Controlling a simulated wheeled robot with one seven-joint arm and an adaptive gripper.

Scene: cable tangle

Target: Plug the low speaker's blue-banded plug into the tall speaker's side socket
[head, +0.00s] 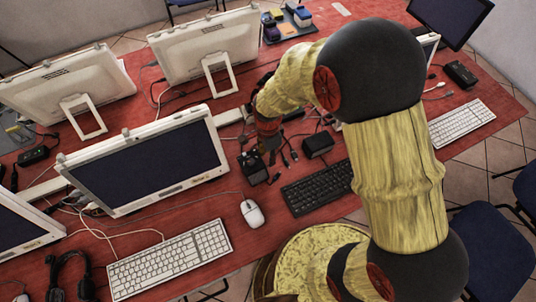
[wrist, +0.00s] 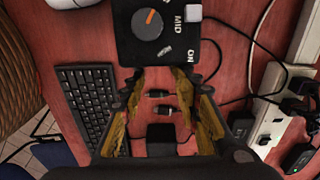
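My gripper (wrist: 158,88) is open in the wrist view, its two yellow-and-black fingers apart with nothing held between them. In the head view my gripper (head: 268,145) hangs over the table. A black box with an orange-marked dial and "MID" and "ON" lettering (wrist: 155,45) lies just beyond the fingertips; it also shows in the head view (head: 252,167). Two small dark cable plugs (wrist: 160,102) lie on the red table, seen between the fingers. A plain black box (head: 317,145) stands to their right. I cannot make out a blue band, a side socket or which box is a speaker.
A white power strip (wrist: 272,125) with black adapters lies at the right in the wrist view. A black keyboard (head: 314,188) and a white mouse (head: 251,213) lie near the front. Monitors (head: 146,162) crowd the left. Loose cables cross the red table (head: 200,200).

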